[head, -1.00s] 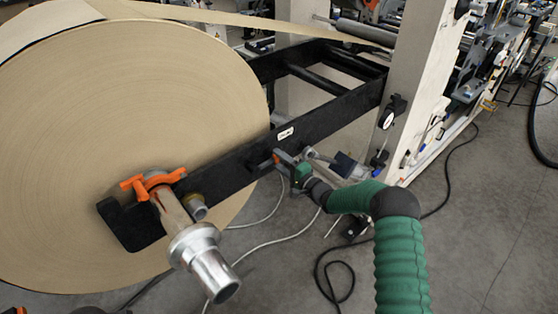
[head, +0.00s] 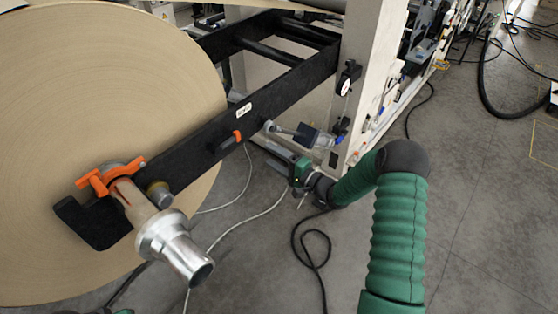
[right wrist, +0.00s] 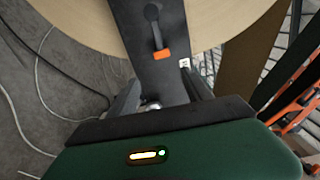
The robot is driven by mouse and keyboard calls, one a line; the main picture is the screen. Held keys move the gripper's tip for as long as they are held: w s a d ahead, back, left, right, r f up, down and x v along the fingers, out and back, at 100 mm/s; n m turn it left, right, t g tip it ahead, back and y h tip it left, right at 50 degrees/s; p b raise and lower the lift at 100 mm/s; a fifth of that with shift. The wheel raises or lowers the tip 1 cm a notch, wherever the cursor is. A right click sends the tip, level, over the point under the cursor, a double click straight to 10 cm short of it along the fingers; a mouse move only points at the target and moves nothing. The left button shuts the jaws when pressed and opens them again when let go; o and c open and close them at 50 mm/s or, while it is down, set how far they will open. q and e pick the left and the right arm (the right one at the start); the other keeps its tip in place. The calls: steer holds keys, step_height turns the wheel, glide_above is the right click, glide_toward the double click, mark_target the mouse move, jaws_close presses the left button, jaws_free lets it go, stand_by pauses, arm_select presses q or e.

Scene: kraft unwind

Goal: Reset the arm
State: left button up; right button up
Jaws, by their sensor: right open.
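My right gripper (head: 280,164) is at the end of my green-sleeved arm in the head view. It is open and empty, low beside the black roll-stand arm (head: 200,142) and clear of it. In the right wrist view its two dark fingers (right wrist: 160,97) are spread apart. A small black lever with an orange tip (right wrist: 161,53) is on the black arm ahead of them, with a gap between. The orange tip also shows in the head view (head: 237,136), up and left of the gripper. My left gripper is not visible.
A large kraft paper roll (head: 110,75) fills the left. An orange clamp (head: 108,177) and a metal shaft end (head: 176,247) stick out at its core. A pale machine frame (head: 365,70) stands behind the gripper. Cables (head: 311,240) lie on the grey floor, which is open at right.

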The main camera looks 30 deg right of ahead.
steer(key=shift+v, duration=1.3)
